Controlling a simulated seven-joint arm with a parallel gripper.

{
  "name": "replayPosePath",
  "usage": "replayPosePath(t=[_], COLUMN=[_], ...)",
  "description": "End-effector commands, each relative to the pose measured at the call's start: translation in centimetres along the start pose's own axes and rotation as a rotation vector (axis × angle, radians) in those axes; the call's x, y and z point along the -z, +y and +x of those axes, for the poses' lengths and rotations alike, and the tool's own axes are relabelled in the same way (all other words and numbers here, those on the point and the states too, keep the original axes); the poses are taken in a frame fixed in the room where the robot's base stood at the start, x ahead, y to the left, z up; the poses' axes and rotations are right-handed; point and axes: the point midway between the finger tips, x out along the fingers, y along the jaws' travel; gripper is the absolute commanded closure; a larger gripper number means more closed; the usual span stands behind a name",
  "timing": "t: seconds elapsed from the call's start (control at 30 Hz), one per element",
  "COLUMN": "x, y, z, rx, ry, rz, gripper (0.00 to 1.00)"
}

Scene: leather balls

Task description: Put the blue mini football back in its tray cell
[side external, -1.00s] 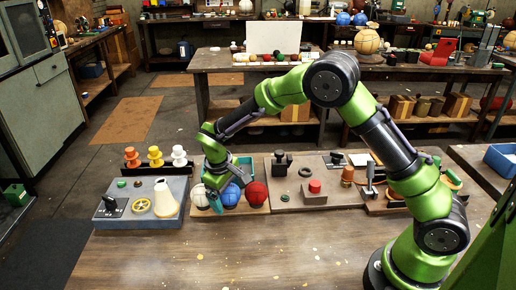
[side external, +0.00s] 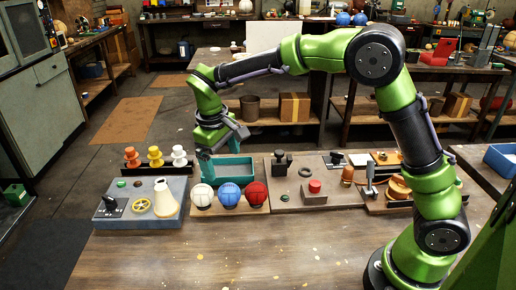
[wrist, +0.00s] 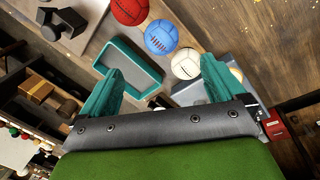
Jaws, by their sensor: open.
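The blue mini football (side external: 229,196) sits between a white ball (side external: 202,197) and a red ball (side external: 256,194) in a row at the front of a wooden board. The blue ball (wrist: 161,37) also shows between the other two in the wrist view. A shallow teal tray (side external: 236,170) lies behind the row; its visible inside (wrist: 131,67) looks empty. Whether the blue ball rests in a cell cannot be told. My gripper (side external: 207,164) is above and behind the balls, near the tray's left end, apart from the blue ball. Its teal fingers (wrist: 158,78) are spread with nothing between them.
A grey panel (side external: 122,222) with a joystick, yellow wheel and pale cone stands left of the balls. A board with a red button (side external: 314,187) and small parts lies to the right. The wooden bench in front is clear.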

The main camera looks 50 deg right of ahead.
Motion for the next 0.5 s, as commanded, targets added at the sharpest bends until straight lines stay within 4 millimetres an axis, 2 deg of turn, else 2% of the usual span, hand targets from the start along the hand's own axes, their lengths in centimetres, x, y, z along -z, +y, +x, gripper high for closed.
replayPosePath(t=[0.17, 0.3, 0.5], x=[-4.3, -9.3, -16.3], y=[2.1, 3.3, 3.7], z=[-4.7, -7.7, -9.7], rx=[0.099, 0.19, 0.298], ry=[0.109, 0.219, 0.382], rz=[0.112, 0.225, 0.387], gripper=[0.03, 0.03, 0.03])
